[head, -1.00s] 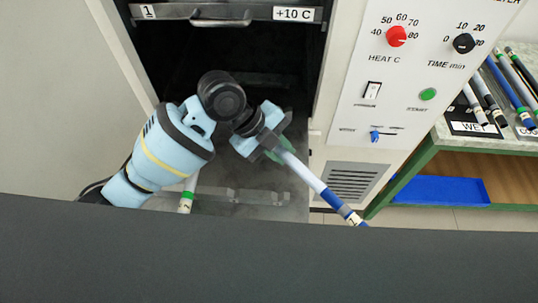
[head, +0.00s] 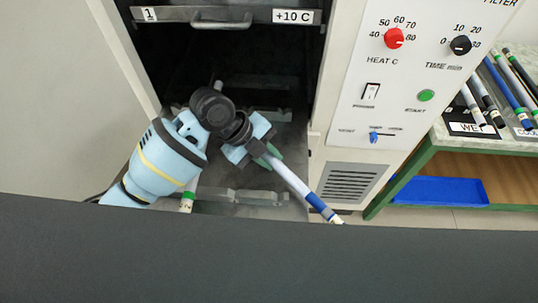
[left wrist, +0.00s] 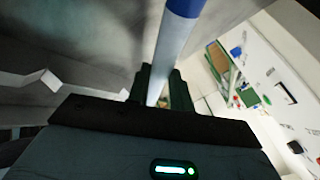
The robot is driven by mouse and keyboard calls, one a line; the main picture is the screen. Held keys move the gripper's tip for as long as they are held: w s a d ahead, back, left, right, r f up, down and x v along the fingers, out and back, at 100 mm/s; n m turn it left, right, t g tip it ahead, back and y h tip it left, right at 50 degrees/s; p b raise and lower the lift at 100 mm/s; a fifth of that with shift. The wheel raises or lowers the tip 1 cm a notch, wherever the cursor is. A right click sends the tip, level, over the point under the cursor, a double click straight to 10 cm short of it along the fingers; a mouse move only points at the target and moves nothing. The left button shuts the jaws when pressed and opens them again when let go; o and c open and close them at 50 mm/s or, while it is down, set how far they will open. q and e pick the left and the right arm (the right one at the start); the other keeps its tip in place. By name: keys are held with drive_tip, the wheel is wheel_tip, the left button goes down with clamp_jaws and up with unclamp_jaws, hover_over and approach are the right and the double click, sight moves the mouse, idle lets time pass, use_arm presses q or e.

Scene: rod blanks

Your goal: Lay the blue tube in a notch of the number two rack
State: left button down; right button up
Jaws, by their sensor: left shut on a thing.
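My left gripper (head: 262,155) is shut on the blue tube (head: 296,184), a white rod with a blue band near its lower end. The tube slants down to the right, its lower end near the chamber's front right. In the left wrist view the tube (left wrist: 175,50) runs up from between the fingers, with a blue part at the top edge. A grey notched rack (head: 245,196) lies below the gripper inside the dark chamber; a second notched bar (head: 270,113) shows further back. No number two is readable on them. My right gripper is not in view.
A white rod with a green band (head: 188,198) lies at the rack's left end, partly behind my arm. A front labelled 1 and +10 C (head: 222,16) spans the top. The control panel (head: 408,85) stands at right, beside a bench (head: 440,140) with several rods.

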use_arm(q)
drive_tip(key=shift+f, duration=0.4)
drive_tip(key=shift+f, duration=0.25)
drive_tip(key=c, duration=1.3)
unclamp_jaws()
drive_tip(key=shift+o, duration=0.2)
drive_tip(key=shift+r, duration=0.1)
drive_tip(key=shift+r, duration=0.15)
drive_tip(key=v, duration=1.2)
drive_tip(key=shift+r, duration=0.45)
